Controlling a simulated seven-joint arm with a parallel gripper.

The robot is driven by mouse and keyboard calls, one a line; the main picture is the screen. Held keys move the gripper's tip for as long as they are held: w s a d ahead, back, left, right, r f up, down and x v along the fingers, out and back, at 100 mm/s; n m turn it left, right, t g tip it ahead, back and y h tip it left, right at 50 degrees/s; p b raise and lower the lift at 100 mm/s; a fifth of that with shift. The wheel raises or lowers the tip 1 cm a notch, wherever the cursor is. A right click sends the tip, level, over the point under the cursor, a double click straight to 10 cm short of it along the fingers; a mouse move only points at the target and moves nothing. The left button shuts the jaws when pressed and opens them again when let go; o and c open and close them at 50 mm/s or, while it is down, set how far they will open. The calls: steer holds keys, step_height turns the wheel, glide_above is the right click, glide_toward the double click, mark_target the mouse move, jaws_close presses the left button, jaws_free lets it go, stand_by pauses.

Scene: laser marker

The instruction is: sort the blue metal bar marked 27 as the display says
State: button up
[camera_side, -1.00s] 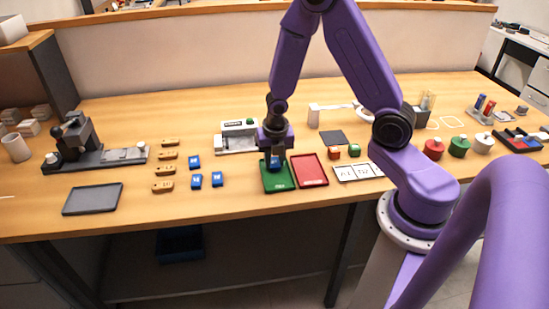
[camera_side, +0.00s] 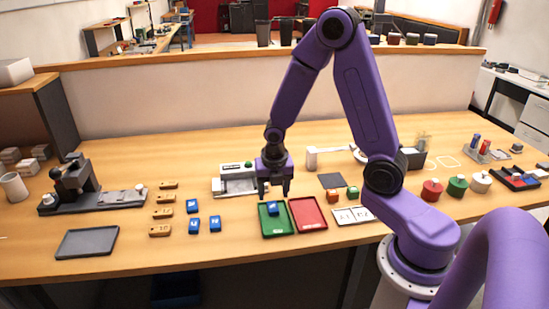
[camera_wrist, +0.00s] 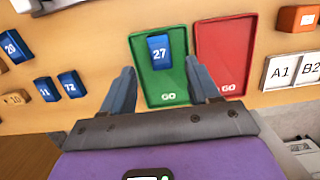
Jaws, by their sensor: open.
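The blue metal bar marked 27 (camera_wrist: 160,50) lies flat in the green tray (camera_wrist: 168,92), toward its far end in the wrist view. In the side view the blue bar (camera_side: 272,208) shows in the green tray (camera_side: 277,229). The green tray's printed label ends in "GO". The red tray (camera_wrist: 222,50) is right beside it and empty. My gripper (camera_side: 273,196) is open and empty above the green tray, apart from the bar. In the wrist view my gripper's fingers (camera_wrist: 160,82) stand wide apart. The display (camera_side: 235,166) on the marker machine is too small to read.
Other blue bars (camera_side: 194,224) and several brass bars (camera_side: 163,213) lie left of the machine. A grey tray (camera_side: 88,242) sits at the front left. White tiles marked A1 and B2 (camera_wrist: 292,71) are right of the red tray.

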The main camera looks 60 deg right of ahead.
step_height(320, 180, up, 12)
steer(key=s+a, duration=0.1)
steer(key=shift+s+a+r, duration=0.2)
stand_by(0.3)
steer(key=s+a+m, duration=0.3)
steer(key=s+m, duration=0.1)
steer(key=s, duration=0.3)
steer(key=s+a+m+y, duration=0.1)
steer(key=s+a+m, duration=0.2)
steer(key=s+m, duration=0.2)
steer(key=s+a+m+g, duration=0.1)
steer(key=s+a+m, duration=0.2)
steer(key=s, duration=0.7)
steer(key=shift+a+m+y, duration=0.25)
steer(key=shift+m+y, duration=0.05)
steer(key=shift+m, duration=0.9)
